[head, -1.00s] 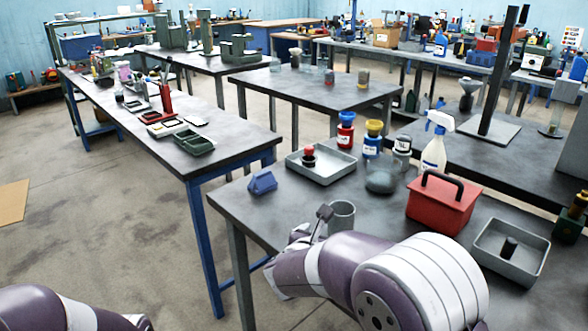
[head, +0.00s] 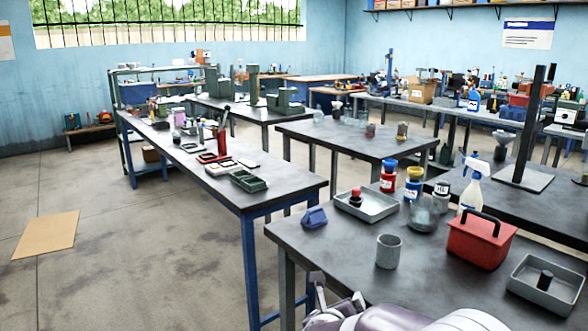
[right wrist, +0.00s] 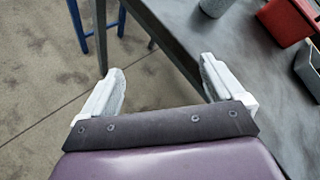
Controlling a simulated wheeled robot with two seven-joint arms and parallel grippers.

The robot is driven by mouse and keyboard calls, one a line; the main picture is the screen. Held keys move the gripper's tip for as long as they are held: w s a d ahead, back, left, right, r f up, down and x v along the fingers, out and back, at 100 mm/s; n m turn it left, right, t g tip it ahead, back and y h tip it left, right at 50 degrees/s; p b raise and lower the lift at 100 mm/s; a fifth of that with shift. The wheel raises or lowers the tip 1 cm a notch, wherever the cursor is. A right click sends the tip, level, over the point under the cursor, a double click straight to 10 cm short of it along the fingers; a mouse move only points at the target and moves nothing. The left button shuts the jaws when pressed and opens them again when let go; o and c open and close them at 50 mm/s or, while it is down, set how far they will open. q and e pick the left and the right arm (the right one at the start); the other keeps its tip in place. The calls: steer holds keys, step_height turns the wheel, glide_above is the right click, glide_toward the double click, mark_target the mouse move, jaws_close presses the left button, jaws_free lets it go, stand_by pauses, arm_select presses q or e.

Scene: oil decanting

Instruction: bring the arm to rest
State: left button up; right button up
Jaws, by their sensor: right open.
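My right arm (head: 400,318) shows at the bottom of the head view, low in front of the near table. In the right wrist view my right gripper (right wrist: 160,88) is open, with its two pale fingers wide apart and nothing between them. Floor and the near table's edge lie beyond the fingers. My left gripper is not in view. On the near table (head: 340,262) a grey cup (head: 389,251) stands upright near the front, apart from my gripper. Its lower part also shows at the top of the right wrist view (right wrist: 213,7).
The near table also holds a grey tray (head: 378,212), a blue block (head: 314,217), red- and yellow-topped bottles, a glass vessel (head: 422,216), a spray bottle (head: 469,190), a red toolbox (head: 480,242) and another tray (head: 524,290). Open floor (head: 130,250) lies left.

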steer(key=s+a+f+n+g+y, duration=0.2)
steer(key=s+f+n+g+y, duration=0.3)
steer(key=n, duration=0.6)
steer(key=s+a+f+n+g+y, duration=0.15)
steer(key=s+n, duration=0.45)
steer(key=n, duration=0.6)
steer(key=s+d+f+n+g+h, duration=0.3)
steer(key=s+d+n+g, duration=0.2)
steer(key=s+d+n, duration=0.8)
arm_select(q)
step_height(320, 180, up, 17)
steer(key=p, duration=1.7)
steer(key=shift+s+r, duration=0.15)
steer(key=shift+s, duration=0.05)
arm_select(e)
step_height(320, 180, up, 18)
steer(key=s+m, duration=0.1)
steer(key=m, duration=0.2)
steer(key=shift+s+a+r+t, duration=0.15)
steer(key=shift+s+a+t, duration=0.05)
steer(key=shift+s+t, duration=0.25)
steer(key=shift+w, duration=0.1)
